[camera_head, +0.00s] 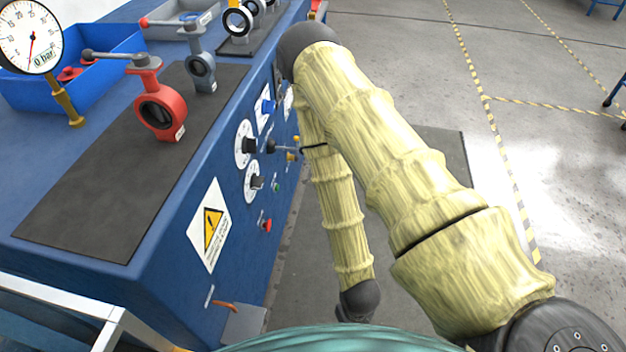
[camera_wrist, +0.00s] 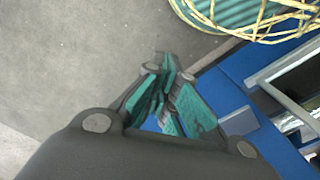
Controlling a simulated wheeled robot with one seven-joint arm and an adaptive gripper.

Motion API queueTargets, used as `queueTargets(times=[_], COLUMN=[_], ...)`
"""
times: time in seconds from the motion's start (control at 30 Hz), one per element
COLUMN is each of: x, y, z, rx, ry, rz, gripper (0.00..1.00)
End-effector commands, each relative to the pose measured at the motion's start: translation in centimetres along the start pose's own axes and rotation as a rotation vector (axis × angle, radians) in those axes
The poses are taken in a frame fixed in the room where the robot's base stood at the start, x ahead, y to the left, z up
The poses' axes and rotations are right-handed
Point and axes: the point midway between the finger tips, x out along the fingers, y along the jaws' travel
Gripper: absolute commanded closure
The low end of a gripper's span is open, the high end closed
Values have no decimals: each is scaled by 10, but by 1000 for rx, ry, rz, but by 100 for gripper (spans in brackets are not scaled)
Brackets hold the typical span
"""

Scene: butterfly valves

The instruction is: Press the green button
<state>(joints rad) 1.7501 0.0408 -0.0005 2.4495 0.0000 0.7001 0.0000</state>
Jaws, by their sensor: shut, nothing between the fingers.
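The green button (camera_head: 276,187) is a small knob on the blue bench's front panel in the head view, above and to the right of the red button (camera_head: 266,225). My gripper (camera_wrist: 165,92) shows in the wrist view with its teal finger pads close together and nothing between them. It hangs over the grey floor and the bench's blue side. In the head view my arm folds down in front of the bench, and its dark wrist end is low, to the right of the panel. The fingers are hidden there. The green button cannot be made out in the wrist view.
The panel has dials (camera_head: 245,143), black knobs, a blue switch (camera_head: 267,107) and a warning sign (camera_head: 209,226). A red valve (camera_head: 160,107), a grey valve (camera_head: 201,71) and a gauge (camera_head: 31,37) stand on the bench. Open floor (camera_head: 400,60) lies to the right.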

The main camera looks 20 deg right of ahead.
Motion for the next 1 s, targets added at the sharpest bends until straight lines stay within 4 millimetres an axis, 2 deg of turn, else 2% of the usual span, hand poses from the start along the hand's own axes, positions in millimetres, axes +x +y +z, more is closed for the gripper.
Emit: queueTargets(times=[0.43, 0.57, 0.77, 1.0], x=[0, 11, 52, 98], y=[-1, -3, -19, -41], z=[0, -6, -39, -96], rx=[-1, 15, 95, 225], ry=[-1, 12, 78, 185], rz=[-1, -14, -85, -206], gripper=[100, 100, 100, 100])
